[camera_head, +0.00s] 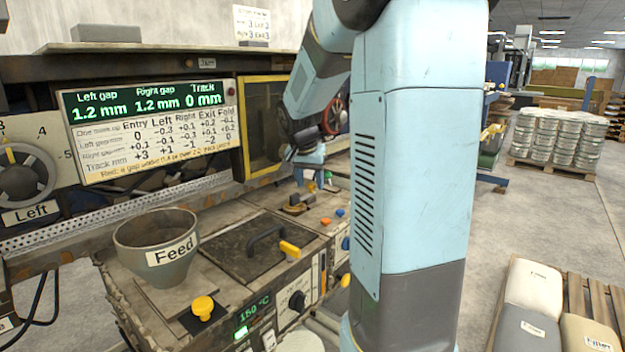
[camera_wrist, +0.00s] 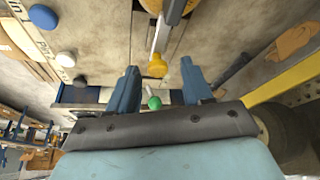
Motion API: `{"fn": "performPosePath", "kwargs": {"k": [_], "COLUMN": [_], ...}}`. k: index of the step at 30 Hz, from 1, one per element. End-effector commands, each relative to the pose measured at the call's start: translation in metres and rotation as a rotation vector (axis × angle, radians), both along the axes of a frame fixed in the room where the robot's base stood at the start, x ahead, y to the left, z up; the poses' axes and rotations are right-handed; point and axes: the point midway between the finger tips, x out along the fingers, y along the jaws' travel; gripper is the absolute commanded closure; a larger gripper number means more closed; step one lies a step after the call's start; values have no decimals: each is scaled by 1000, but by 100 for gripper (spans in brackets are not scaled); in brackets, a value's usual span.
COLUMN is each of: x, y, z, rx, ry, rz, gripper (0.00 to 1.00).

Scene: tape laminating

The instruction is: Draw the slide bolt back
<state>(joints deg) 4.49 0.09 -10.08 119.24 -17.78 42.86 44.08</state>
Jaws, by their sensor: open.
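My gripper (camera_head: 308,166) hangs over the far right end of the machine top in the head view. In the wrist view its two blue fingers (camera_wrist: 158,68) are apart, with nothing held between them. A pale rod with a yellow knob (camera_wrist: 157,66) shows between and beyond the fingertips. A green knob (camera_wrist: 154,103) shows between the fingers, nearer the palm. I cannot tell whether either belongs to the slide bolt. A yellow handle (camera_head: 289,249) stands at the right edge of the dark hatch (camera_head: 240,255) in the head view; it may be the bolt.
A grey Feed hopper (camera_head: 157,262) and a yellow knob (camera_head: 203,307) stand at the front left of the machine. A yellow-framed window (camera_head: 262,120) stands behind. Blue (camera_wrist: 42,16) and white (camera_wrist: 66,59) buttons lie left in the wrist view. My arm hides the machine's right side.

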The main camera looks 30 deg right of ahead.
Motion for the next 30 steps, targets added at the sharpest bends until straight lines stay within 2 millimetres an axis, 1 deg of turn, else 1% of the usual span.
{"fn": "performPosePath", "kwargs": {"k": [2, 18, 30], "x": [0, 0, 2], "y": [0, 0, -1], "z": [0, 1, 1], "rx": [0, 0, 0], "ry": [0, -1, -3], "rz": [0, 0, 1], "gripper": [50, 100, 100]}}
